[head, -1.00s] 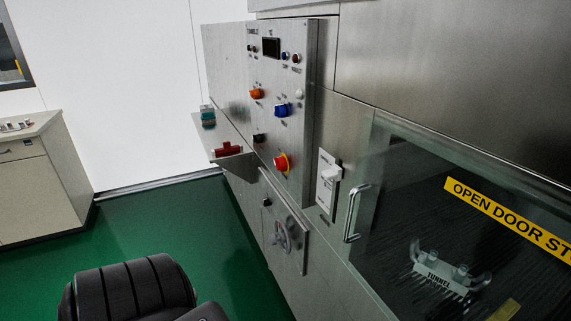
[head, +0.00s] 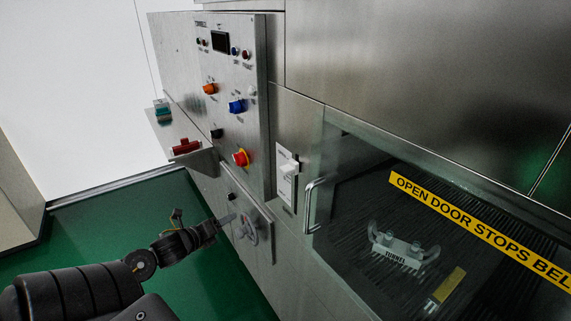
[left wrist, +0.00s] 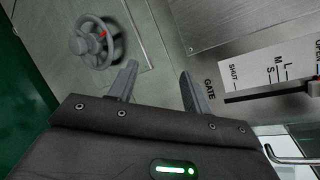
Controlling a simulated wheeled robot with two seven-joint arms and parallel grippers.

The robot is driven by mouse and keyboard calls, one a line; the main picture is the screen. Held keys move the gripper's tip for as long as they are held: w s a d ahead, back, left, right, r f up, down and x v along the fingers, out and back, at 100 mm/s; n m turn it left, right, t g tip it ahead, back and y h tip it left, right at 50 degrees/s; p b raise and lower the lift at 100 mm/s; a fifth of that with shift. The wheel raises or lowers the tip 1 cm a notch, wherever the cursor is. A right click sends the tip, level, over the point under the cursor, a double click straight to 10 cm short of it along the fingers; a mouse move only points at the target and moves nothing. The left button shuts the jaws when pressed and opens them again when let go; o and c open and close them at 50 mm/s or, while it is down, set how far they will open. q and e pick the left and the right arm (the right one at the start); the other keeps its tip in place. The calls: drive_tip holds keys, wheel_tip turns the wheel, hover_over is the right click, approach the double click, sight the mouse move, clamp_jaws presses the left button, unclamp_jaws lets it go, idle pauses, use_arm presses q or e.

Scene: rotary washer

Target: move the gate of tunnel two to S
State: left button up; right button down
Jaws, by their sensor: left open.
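My left gripper (head: 226,220) is open and empty, low and left of the plate, near the handwheel. Its spread fingers show in the left wrist view (left wrist: 158,75). My right gripper is not in view.
A grey handwheel (head: 247,229) sits below the control panel (head: 232,110), which has knobs and a red stop button (head: 241,158). A shelf with a red item (head: 186,147) juts out left. The door handle (head: 310,205) sticks out right of the gate. Green floor lies left.

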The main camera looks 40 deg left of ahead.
use_arm(q)
drive_tip(key=w+d+r+m+t+h, duration=0.1)
drive_tip(key=d+r+m+h, duration=0.1)
drive_tip(key=d+r+m, duration=0.35)
drive_tip(key=d+r+m+t+h, duration=0.1)
drive_tip(key=d+r+m+h, duration=0.15)
drive_tip(key=r, duration=0.65)
drive_tip(key=m+h+p, duration=0.1)
drive_tip(key=m+h, duration=0.1)
drive_tip(key=m, duration=0.4)
approach(281, 170)
drive_tip(key=w, duration=0.1)
drive_tip(key=p+x, duration=0.1)
drive_tip(key=x, duration=0.3)
drive_tip(key=p+x, duration=0.1)
drive_tip(key=x, duration=0.3)
drive_tip(key=shift+w+d+r+p, duration=0.2)
drive_tip(key=shift+d+p, duration=0.1)
drive_tip(key=shift+p, duration=0.1)
drive_tip(key=shift+f+x, duration=0.2)
drive_tip(key=shift+x, duration=0.7)
clamp_jaws()
